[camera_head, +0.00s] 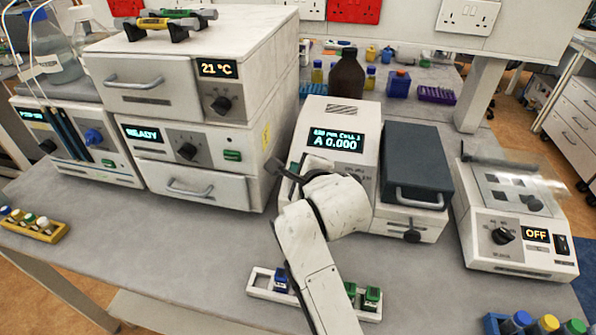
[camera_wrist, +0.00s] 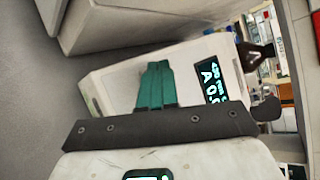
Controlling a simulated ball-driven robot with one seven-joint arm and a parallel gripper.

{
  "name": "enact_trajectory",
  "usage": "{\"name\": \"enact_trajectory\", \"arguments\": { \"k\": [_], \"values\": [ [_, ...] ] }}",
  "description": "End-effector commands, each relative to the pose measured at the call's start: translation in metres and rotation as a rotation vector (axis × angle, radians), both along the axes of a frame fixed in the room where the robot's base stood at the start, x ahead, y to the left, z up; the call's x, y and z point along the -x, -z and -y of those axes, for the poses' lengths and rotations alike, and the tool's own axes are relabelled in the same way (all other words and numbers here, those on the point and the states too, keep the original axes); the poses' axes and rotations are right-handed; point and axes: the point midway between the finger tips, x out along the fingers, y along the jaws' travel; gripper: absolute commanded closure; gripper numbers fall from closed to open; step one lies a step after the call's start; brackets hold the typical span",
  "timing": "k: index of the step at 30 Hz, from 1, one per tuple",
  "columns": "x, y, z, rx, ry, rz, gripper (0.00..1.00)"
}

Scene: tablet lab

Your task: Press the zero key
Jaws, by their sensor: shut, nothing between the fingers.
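A white bench instrument stands in the middle of the bench. Its lit display (camera_head: 336,140) reads "A 0.000" under a smaller line, and part of that display also shows in the wrist view (camera_wrist: 213,82). My gripper (camera_wrist: 156,66) has its teal fingers together and empty, in front of the instrument's pale front, beside the display. In the head view, my wrist and arm cover the lower left of the instrument's front. I cannot make out the zero key in either view, nor whether the fingertips touch the front.
A white oven (camera_head: 190,70) reading 21 °C sits on a unit marked READY, close on the left. A dark lid (camera_head: 416,155) with a handle is to the right of the display. A cuvette rack (camera_head: 262,290) lies in front.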

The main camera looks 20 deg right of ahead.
Motion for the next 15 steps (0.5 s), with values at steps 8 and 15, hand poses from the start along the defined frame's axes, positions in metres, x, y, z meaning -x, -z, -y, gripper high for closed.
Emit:
{"name": "enact_trajectory", "arguments": {
  "k": [8, 15],
  "values": [
    [0.0013, -0.0031, -0.0011, 0.000, 0.000, 0.000, 1.00],
    [0.0026, -0.0088, -0.0023, 0.001, -0.001, 0.000, 1.00]
  ]
}}
